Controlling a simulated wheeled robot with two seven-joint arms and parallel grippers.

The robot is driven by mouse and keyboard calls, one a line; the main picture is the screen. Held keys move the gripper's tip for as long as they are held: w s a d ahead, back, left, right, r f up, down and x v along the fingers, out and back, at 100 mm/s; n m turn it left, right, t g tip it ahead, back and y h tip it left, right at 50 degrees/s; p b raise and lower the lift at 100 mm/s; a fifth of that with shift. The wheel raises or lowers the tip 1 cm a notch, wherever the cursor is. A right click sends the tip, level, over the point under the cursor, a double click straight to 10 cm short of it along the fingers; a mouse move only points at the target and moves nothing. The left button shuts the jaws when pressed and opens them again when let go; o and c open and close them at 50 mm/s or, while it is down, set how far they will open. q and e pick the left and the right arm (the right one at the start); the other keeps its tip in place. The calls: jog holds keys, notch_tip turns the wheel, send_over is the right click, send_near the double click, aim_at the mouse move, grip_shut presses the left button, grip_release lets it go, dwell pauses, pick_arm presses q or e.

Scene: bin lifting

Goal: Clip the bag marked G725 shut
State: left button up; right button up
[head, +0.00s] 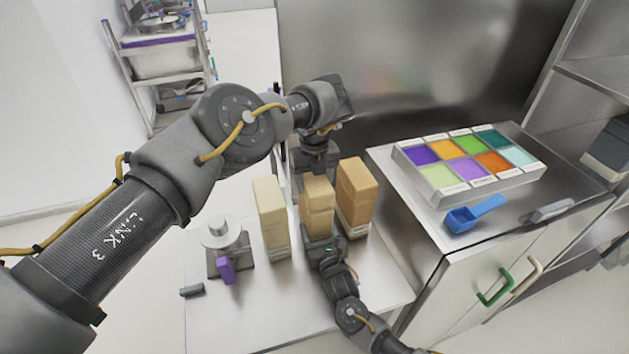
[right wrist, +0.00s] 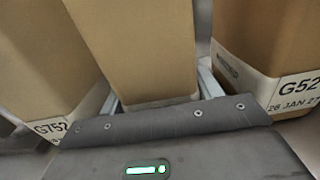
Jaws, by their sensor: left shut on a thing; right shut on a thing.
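Three paper bags stand on the steel table: a pale bag (head: 270,218) on the left, a tan middle bag (head: 316,193) and a brown bag (head: 356,195) on the right. My left gripper (head: 316,170) reaches down from above and is shut at the top of the middle bag; its fingertips are partly hidden. My right gripper (head: 322,242) is shut around the lower front of the middle bag (right wrist: 140,50), hiding its label. In the right wrist view the left bag (right wrist: 50,60) reads G752; the right bag (right wrist: 265,40) shows "G52", cut off. A small dark bar (head: 192,290), perhaps a clip, lies front left.
A scale-like device (head: 222,240) with a purple part (head: 225,270) stands left of the bags. On the right counter are a tray of coloured compartments (head: 430,178), a blue scoop (head: 473,213) and a grey object (head: 551,211). The table's front is mostly clear.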

pick_arm(q)
jog(key=shift+f, duration=0.6)
jog(key=o, duration=1.1)
jog(key=shift+c, duration=0.2)
notch_tip(320, 180, up, 12)
jog(key=shift+f, duration=0.1)
pick_arm(e)
jog(key=o, duration=1.5)
jog(key=shift+c, duration=0.2)
